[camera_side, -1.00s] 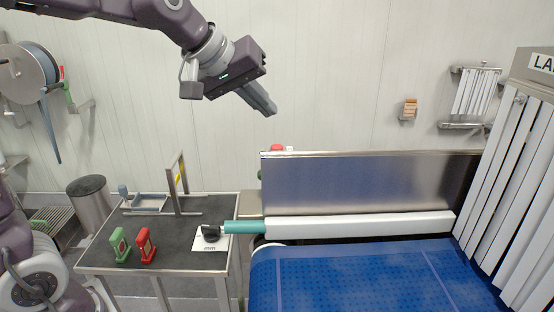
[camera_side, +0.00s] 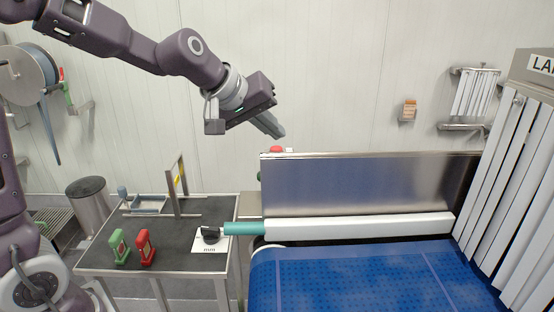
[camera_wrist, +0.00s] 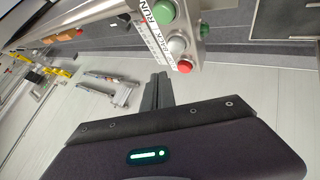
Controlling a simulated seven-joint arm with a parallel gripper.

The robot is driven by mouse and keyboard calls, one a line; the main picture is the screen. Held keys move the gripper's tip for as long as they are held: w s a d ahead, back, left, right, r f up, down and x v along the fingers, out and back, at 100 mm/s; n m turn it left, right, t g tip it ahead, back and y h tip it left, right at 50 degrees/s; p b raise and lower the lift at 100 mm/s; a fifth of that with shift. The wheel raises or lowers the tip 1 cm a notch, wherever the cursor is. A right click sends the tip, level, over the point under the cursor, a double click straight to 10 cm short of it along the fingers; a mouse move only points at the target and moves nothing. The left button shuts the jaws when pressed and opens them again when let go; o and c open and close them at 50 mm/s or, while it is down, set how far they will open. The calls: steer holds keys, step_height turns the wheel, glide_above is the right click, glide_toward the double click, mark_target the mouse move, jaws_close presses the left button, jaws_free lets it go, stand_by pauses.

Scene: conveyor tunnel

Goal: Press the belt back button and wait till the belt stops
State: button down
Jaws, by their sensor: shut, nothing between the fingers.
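The button box shows in the wrist view with a green button (camera_wrist: 164,12) beside the label RUN, a white button (camera_wrist: 177,45) beside what reads as BACK, and a red button (camera_wrist: 185,66). In the side view only its red top button (camera_side: 277,149) shows clearly; the steel guard hides most of the box. My gripper (camera_side: 279,132) is shut and empty, just above the red button in that view. In the wrist view its fingertips (camera_wrist: 158,78) point toward the box, apart from the buttons. The blue belt (camera_side: 350,280) has no items on its visible part.
A steel guard (camera_side: 360,185) stands along the belt's back edge. White strip curtains (camera_side: 510,190) hang at right. A side table (camera_side: 185,240) holds a green gauge (camera_side: 119,246), a red one (camera_side: 146,247) and a teal-handled tool (camera_side: 243,228). Air above the belt is free.

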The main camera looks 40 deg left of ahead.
steer(key=shift+d+f, duration=0.1)
steer(key=shift+f, duration=1.4)
stand_by(0.8)
steer(key=shift+a+f, duration=0.2)
steer(key=shift+f, duration=0.05)
steer(key=shift+d+f, duration=0.1)
steer(key=shift+f, duration=0.05)
steer(key=shift+f, duration=0.6)
stand_by(0.5)
steer(key=shift+r, duration=0.1)
steer(key=shift+d+r, duration=0.15)
steer(key=shift+r, duration=0.75)
